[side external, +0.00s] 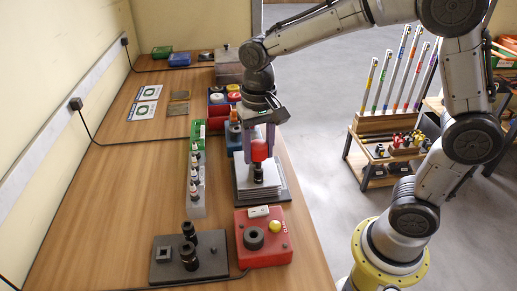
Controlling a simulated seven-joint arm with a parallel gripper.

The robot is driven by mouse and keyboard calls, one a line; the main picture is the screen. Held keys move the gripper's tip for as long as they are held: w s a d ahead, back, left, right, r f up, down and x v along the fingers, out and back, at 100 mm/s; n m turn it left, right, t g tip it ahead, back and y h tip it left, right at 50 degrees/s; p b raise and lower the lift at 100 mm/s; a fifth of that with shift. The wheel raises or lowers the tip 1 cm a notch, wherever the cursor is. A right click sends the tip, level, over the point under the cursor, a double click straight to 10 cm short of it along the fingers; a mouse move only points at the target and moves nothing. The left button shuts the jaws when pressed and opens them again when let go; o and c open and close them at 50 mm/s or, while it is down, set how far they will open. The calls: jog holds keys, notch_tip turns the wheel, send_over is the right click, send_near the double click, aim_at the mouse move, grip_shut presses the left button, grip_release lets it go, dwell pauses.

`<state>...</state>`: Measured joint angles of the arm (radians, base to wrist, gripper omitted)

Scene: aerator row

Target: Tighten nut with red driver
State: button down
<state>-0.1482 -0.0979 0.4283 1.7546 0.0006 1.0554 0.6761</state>
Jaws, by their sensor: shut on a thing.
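The red driver (259,150) stands roughly upright over the grey stacked plate (282,188) at the right side of the table. My gripper (260,138) points down and is shut on its red top. A dark part (258,173) shows directly below the red; I cannot tell whether it is the driver's lower end or a separate fitting. No nut can be made out; the contact at the bottom is too small to tell.
A clear rack (196,207) with several small dark-and-white fittings stands left of the plate. In front are a red box (273,253) with a yellow button and a dark base (163,270) holding black sockets. The table's left middle is clear.

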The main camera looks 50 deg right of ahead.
jog(key=shift+m, duration=1)
jog(key=shift+n, duration=0.4)
jog(key=c, duration=0.8)
grip_release()
jog(key=shift+c, duration=0.2)
grip_shut()
jog(key=shift+r, duration=2.25)
